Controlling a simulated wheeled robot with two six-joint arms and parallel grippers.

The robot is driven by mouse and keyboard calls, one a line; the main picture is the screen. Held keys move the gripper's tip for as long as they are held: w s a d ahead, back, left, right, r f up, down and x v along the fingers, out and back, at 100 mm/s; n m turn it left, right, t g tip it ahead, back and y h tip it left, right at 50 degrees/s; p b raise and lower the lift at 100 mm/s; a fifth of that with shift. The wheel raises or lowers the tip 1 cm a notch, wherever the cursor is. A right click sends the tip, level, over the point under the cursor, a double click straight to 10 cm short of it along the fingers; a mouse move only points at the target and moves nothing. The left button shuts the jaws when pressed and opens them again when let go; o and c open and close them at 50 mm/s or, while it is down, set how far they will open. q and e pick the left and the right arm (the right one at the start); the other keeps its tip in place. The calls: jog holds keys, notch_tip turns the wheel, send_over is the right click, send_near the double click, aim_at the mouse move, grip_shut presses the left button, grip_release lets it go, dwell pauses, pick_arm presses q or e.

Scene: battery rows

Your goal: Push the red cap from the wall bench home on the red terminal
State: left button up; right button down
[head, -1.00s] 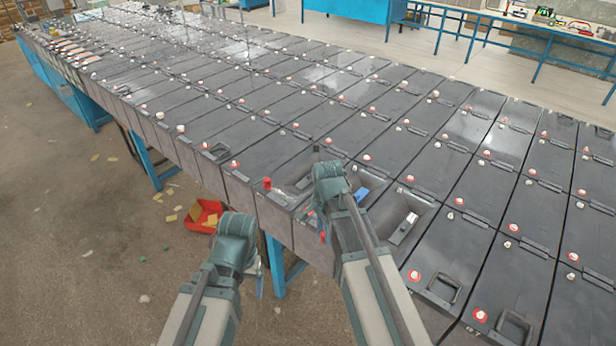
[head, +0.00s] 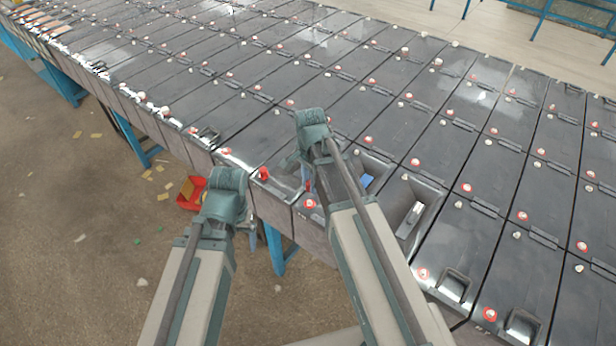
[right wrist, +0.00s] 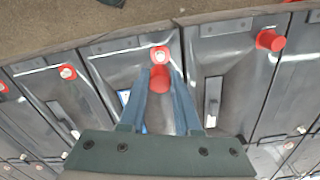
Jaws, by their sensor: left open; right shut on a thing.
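My right gripper (right wrist: 160,78) is shut on a red cap (right wrist: 159,88). In the right wrist view the cap hangs between the two blue-grey fingers. In that view the red terminal (right wrist: 160,54), a red ring around a pale post, shows just beyond the cap. In the head view the held cap (head: 307,185) shows above the red terminal (head: 310,204), apart from it. The right gripper's fingers are mostly hidden there behind my wrist. My left gripper (head: 252,238) is open and empty, low beside the table's front edge, partly hidden by its wrist.
Another red cap (head: 263,173) stands on the neighbouring battery; it also shows in the right wrist view (right wrist: 268,40). Open recesses hold a blue object (head: 367,181) and a grey-white object (head: 415,215). A red bin (head: 188,196) is on the floor. Battery rows fill the table.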

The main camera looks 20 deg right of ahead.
jog(key=shift+f, duration=0.1)
jog(key=b, duration=0.5)
send_over(309, 202)
jog(key=shift+d+f, duration=0.1)
jog(key=shift+f, duration=2.05)
jog(key=shift+f+b, duration=1.15)
jog(key=shift+f, duration=0.25)
dwell(0.7)
jog(key=shift+c, duration=0.3)
grip_release()
dwell(0.4)
jog(key=shift+r, duration=0.1)
jog(key=shift+r+p, duration=3.4)
jog(key=shift+p, duration=0.1)
